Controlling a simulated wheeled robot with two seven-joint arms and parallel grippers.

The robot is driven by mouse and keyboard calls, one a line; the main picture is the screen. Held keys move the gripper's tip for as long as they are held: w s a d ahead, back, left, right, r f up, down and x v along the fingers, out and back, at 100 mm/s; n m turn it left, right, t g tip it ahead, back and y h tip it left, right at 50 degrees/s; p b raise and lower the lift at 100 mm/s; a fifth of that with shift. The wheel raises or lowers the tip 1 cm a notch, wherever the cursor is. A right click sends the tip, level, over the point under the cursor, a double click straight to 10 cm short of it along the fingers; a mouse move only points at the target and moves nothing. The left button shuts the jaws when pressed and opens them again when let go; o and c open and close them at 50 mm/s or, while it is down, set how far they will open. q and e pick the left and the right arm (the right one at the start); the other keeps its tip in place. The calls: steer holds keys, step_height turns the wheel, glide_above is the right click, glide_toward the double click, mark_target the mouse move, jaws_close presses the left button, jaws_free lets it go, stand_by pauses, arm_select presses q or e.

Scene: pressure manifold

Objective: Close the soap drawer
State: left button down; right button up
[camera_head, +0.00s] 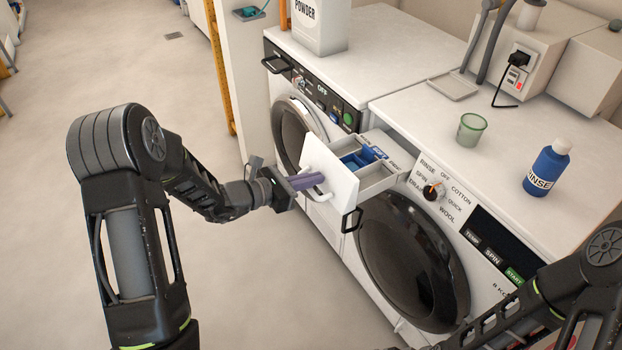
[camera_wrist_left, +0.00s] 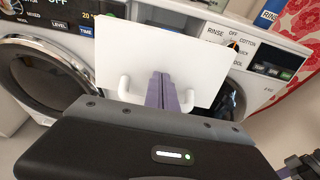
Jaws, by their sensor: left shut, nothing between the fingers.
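The soap drawer (camera_head: 331,167) sticks out of the right-hand washing machine, with its white front panel facing my left arm. Its tray shows blue and grey compartments behind the panel. In the left wrist view, the panel (camera_wrist_left: 120,60) fills the upper middle, with white handle posts on either side of my fingers. My left gripper (camera_head: 308,181) is shut and empty, its purple fingers at the panel's front by the handle. I cannot tell whether the fingertips touch the panel. My right gripper is not in view; only part of my right arm shows at the lower right.
A green cup (camera_head: 471,130) and a blue rinse bottle (camera_head: 547,167) stand on the right machine's top. A powder box (camera_head: 320,27) stands on the left machine. The round door (camera_head: 412,262) is below the drawer. Open floor lies to the left.

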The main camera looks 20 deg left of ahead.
mark_target(357, 160)
arm_select(q)
steer(key=r+b+x, duration=0.1)
steer(key=b+x, duration=0.1)
steer(key=x, duration=0.2)
steer(key=r+b+x, duration=0.1)
steer(key=b+x, duration=0.1)
steer(key=x, duration=0.3)
steer(key=r+b+x, duration=0.1)
steer(key=b+x, duration=0.1)
steer(key=x, duration=0.3)
steer(key=shift+w+d, duration=0.3)
steer(key=shift+w, duration=0.05)
steer(key=w+d, duration=0.1)
steer(key=w, duration=0.1)
steer(key=w+d+b, duration=0.1)
steer(key=w+d, duration=0.1)
steer(key=shift+w+d+r, duration=0.1)
steer(key=shift+d+r, duration=0.05)
steer(key=shift+d, duration=0.05)
steer(key=shift+a+r, duration=0.1)
steer(key=shift+a, duration=0.05)
steer(key=shift+a+r, duration=0.1)
steer(key=shift+a, duration=0.05)
steer(key=v, duration=0.5)
steer(key=shift+p, duration=0.4)
steer(key=v, duration=0.8)
steer(key=shift+s, duration=0.4)
